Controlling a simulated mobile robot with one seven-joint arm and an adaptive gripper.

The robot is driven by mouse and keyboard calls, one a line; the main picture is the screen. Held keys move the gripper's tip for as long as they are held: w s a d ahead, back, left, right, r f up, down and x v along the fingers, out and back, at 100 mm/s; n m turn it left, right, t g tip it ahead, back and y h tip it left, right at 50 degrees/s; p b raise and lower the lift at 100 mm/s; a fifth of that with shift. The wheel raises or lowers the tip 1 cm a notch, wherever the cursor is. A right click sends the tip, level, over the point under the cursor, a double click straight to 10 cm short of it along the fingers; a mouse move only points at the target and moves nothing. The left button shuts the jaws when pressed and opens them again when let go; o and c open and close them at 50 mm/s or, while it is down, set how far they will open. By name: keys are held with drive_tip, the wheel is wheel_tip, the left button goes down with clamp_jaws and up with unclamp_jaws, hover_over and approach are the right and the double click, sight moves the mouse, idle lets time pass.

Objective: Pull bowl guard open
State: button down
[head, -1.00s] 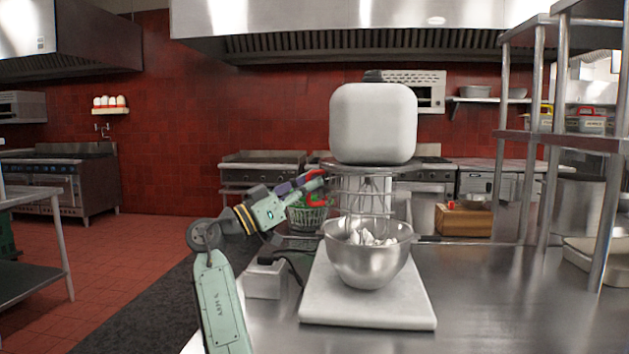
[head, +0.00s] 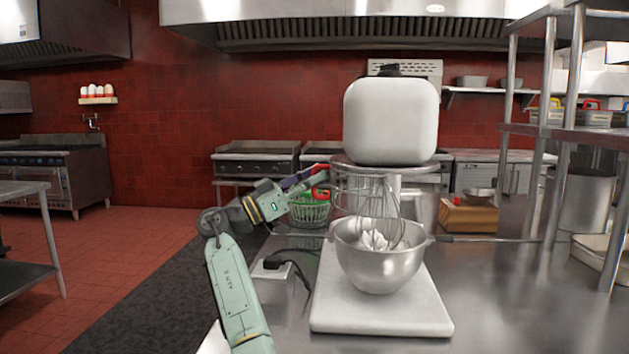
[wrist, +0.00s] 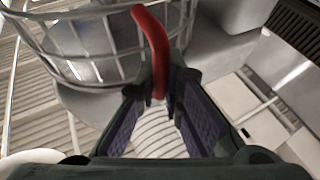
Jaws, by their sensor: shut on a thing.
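A white stand mixer (head: 391,122) stands on a pale base plate on the steel counter. Its wire bowl guard (head: 352,196) hangs under the mixer head and sits toward the left side, with the whisk (head: 382,218) showing beside it. A steel bowl (head: 381,268) holding something white stands below. The guard's red handle (head: 321,180) sticks out at the left. My gripper (head: 309,184) reaches in from the left and is shut on this handle. In the wrist view the red handle (wrist: 155,45) lies between the fingers (wrist: 166,90), next to the guard's wires (wrist: 100,40).
A green basket (head: 309,210) stands behind my gripper. A small box with a black cable (head: 272,266) sits left of the base plate. A wooden box (head: 469,216) and a steel shelf rack (head: 549,130) stand to the right. The counter's right front is clear.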

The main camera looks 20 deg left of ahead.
drive_tip(key=shift+w+a+p, duration=0.15)
drive_tip(key=shift+w+p, duration=0.6)
drive_tip(key=shift+w, duration=0.1)
drive_tip(key=c, duration=1.7)
unclamp_jaws()
drive_tip(key=v, duration=1.2)
